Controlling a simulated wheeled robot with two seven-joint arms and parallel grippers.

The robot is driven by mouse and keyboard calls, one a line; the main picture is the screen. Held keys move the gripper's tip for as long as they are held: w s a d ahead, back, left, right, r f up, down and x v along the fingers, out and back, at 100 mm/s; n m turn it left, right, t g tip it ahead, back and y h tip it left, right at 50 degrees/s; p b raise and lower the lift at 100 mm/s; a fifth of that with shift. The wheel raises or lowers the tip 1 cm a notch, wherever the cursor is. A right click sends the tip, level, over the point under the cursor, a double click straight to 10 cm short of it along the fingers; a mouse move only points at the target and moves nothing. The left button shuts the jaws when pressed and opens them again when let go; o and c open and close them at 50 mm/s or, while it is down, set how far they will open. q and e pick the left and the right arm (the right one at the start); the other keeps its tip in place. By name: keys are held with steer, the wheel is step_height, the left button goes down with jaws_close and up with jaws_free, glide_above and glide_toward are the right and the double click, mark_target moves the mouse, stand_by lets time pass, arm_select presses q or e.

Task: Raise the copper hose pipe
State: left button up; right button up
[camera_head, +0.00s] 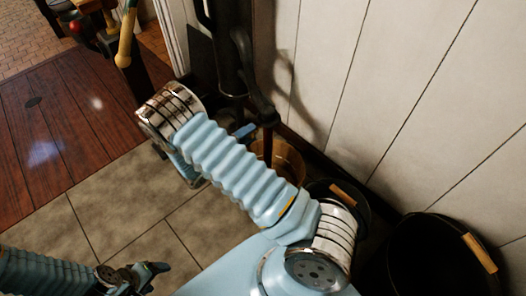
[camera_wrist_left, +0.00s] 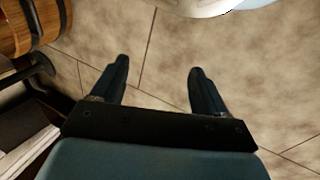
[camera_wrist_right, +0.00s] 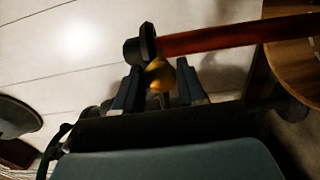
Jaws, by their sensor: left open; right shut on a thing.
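The copper hose pipe (camera_wrist_right: 230,38) is a reddish tube with a dark fitting at one end, slanting across the upper right wrist view. In the head view its reddish length (camera_head: 267,146) hangs down at a wooden bucket. My right gripper (camera_wrist_right: 160,86) has its fingers either side of a small brass-coloured part beside the dark fitting and is shut on it. In the head view my right arm largely hides that gripper. My left gripper (camera_head: 147,276) is open and empty, low at left; its spread fingers show over bare floor in the left wrist view (camera_wrist_left: 158,70).
A wooden bucket (camera_head: 287,160) stands by the wall below the pipe. Dark buckets with wooden grips (camera_head: 430,260) stand at the lower right. A black upright cylinder (camera_head: 228,45) stands against the panelled wall (camera_head: 350,70). The tiled floor (camera_head: 100,195) at left is clear.

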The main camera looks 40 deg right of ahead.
step_height(320, 180, up, 35)
steer(key=p, duration=1)
steer(key=o, duration=1.2)
steer(key=shift+f, duration=0.15)
steer(key=shift+c, duration=0.2)
steer(key=a, duration=1.1)
steer(key=shift+s, duration=0.45)
steer(key=shift+w+f, duration=0.1)
steer(key=shift+f, duration=0.05)
